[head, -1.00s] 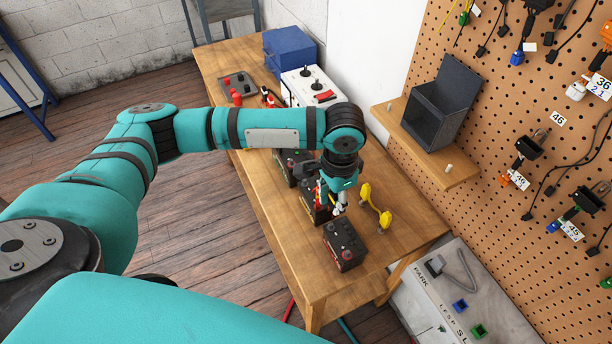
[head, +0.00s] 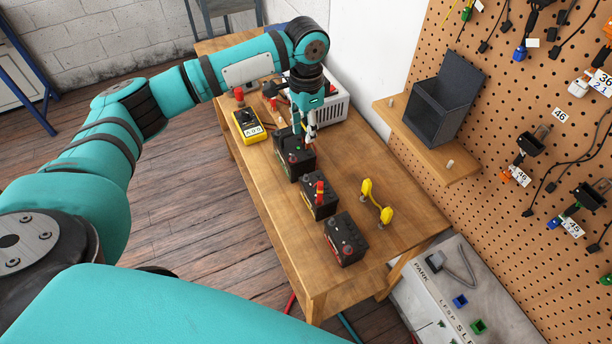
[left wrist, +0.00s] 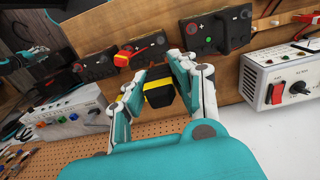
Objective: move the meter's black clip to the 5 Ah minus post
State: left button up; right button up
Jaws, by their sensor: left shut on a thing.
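Three black batteries stand in a row on the bench: the far one (head: 293,165), the middle one (head: 318,207) and the near one (head: 345,245). I cannot read which is the 5 Ah. A red clip (head: 319,188) stands on the middle battery. The yellow meter (head: 247,124) lies at the bench's left edge. My left gripper (head: 309,143) is over the right side of the far battery; contact with a post cannot be told. In the left wrist view its fingers (left wrist: 162,84) are shut on a black piece with yellow edges, seemingly the black clip (left wrist: 160,96).
A white power unit (head: 330,106) with a vented side stands behind the far battery. A wall shelf (head: 436,160) with a dark bin is at the right. The bench front is clear.

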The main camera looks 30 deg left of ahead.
pick_arm(q)
jog(key=b, duration=0.2)
send_over(306, 175)
notch_tip(306, 175, down, 10)
jog(key=shift+f, duration=0.6)
jog(key=shift+f, duration=0.15)
jog(key=shift+f, duration=1.05)
jog(key=o, duration=0.9)
jog(key=shift+r, duration=0.1)
